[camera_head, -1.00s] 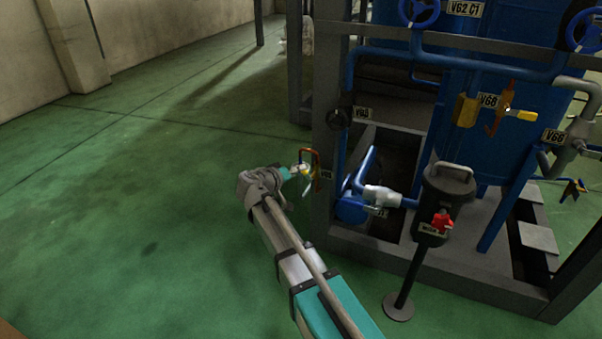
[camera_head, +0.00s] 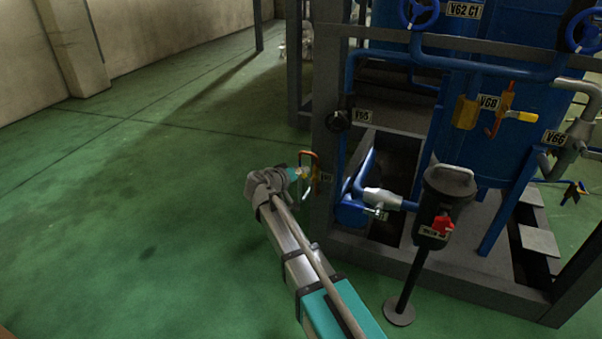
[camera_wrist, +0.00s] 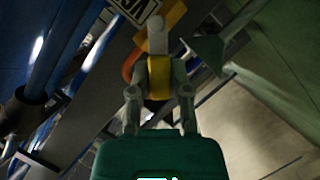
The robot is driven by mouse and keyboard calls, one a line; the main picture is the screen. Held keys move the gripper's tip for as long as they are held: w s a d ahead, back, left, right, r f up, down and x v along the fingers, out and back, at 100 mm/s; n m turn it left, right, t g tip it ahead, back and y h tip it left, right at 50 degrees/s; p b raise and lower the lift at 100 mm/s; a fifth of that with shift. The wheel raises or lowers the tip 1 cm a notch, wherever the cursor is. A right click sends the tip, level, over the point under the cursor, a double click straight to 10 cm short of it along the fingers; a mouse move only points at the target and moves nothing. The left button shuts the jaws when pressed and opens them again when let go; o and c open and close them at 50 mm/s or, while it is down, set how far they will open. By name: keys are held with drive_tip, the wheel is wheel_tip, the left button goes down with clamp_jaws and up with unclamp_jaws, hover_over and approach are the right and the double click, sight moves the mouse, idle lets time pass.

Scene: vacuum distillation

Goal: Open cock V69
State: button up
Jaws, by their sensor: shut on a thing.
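A small cock with a yellow handle (camera_wrist: 160,78) sits at the left post of the blue rig, by a curved orange pipe (camera_head: 314,157). The pipe also shows in the wrist view (camera_wrist: 130,66). My gripper (camera_head: 304,174) is at this cock. In the wrist view my gripper (camera_wrist: 158,95) has its fingers on either side of the yellow handle, shut on it. The cock's label (camera_head: 326,178) is too small to read in the head view, and only partly visible in the wrist view (camera_wrist: 134,8). The fingers hide part of the handle.
The grey rig post (camera_head: 325,110) stands just right of my gripper. A black-and-grey post device with a red knob (camera_head: 442,224) stands further right. Other valves, including V68 (camera_head: 488,101), sit higher on the rig. The green floor (camera_head: 130,220) to the left is clear.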

drive_tip(key=shift+r, duration=0.1)
clamp_jaws()
drive_tip(key=shift+s+d+r+m+y+p, duration=0.15)
drive_tip(key=shift+d+r+m+y+p, duration=0.2)
drive_tip(key=shift+m+p, duration=0.4)
drive_tip(key=shift+s+d+r+m+y+p, duration=0.15)
drive_tip(key=shift+d+m+y+p, duration=0.2)
drive_tip(key=shift+m+y+p, duration=0.3)
drive_tip(key=m, duration=0.1)
drive_tip(key=d+m+y, duration=0.1)
drive_tip(key=m+y, duration=0.1)
drive_tip(key=shift+s+d+t+p, duration=0.25)
drive_tip(key=shift+d+t+p, duration=0.05)
drive_tip(key=shift+d, duration=0.05)
drive_tip(key=shift+m, duration=0.3)
drive_tip(key=o, duration=0.8)
unclamp_jaws()
drive_tip(key=shift+w+a, duration=0.1)
drive_tip(key=shift+a, duration=0.05)
